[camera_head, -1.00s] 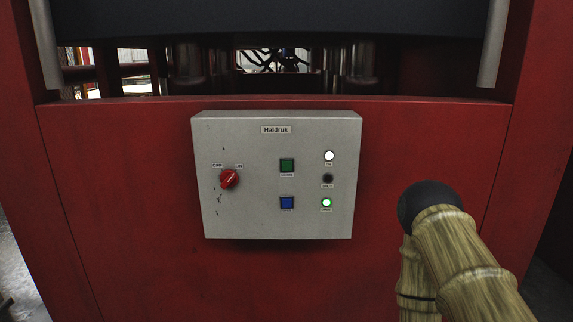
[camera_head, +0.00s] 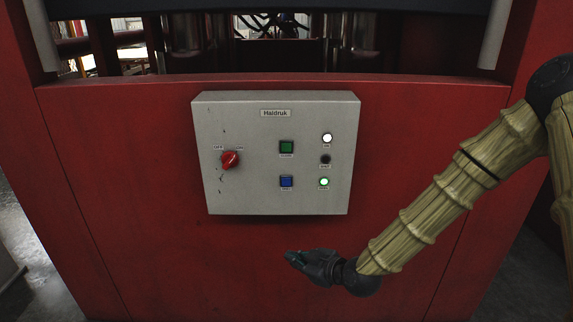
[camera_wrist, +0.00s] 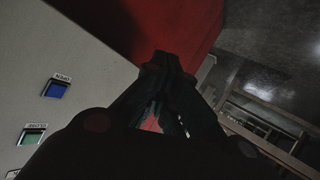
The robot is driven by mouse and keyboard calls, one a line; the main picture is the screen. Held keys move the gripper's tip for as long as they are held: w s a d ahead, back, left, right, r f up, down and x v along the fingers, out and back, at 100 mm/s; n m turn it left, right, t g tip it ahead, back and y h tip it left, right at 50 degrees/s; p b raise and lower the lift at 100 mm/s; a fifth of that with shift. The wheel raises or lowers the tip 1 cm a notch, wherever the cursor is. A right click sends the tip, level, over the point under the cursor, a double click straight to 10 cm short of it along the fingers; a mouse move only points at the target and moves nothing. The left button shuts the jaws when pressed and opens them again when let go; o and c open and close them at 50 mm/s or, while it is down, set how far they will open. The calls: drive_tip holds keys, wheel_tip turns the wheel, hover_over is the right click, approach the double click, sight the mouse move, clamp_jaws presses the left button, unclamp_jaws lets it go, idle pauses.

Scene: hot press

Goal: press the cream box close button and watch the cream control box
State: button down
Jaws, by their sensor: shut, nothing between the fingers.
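The cream control box (camera_head: 240,190), labelled Haldruk, is mounted on the red press front. It has a red rotary knob (camera_head: 230,160), a green button (camera_head: 286,147) above a blue button (camera_head: 286,182), and three round lamps at right. The top lamp (camera_head: 327,138) glows white, the middle lamp (camera_head: 325,159) is dark, the bottom lamp (camera_head: 324,182) glows green. In the wrist view the blue button (camera_wrist: 56,90) reads OPEN and the green button (camera_wrist: 34,137) appears to read CLOSE. My gripper (camera_head: 290,257) is shut and empty, below the box and apart from the buttons.
The red press panel (camera_head: 120,190) surrounds the box. Above it is the press opening with metal columns (camera_head: 365,40). A grey floor (camera_head: 30,240) shows at the left. The space in front of the box is clear.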

sight(286, 151)
drive_tip(key=w+a+r+n+t+y+p, duration=0.1)
drive_tip(key=w+r+n, duration=0.2)
drive_tip(key=r, duration=0.9)
drive_tip(key=w+a+r+n+t+y+p, duration=0.1)
drive_tip(key=w+r+n+t+y, duration=0.1)
drive_tip(key=r, duration=1.1)
drive_tip(key=shift+w+a+n+y+p, duration=0.35)
drive_tip(key=shift+w+n, duration=0.35)
drive_tip(key=shift+w, duration=0.5)
drive_tip(key=shift+w, duration=4.4)
drive_tip(key=shift+w, duration=0.1)
drive_tip(key=shift+w, duration=0.3)
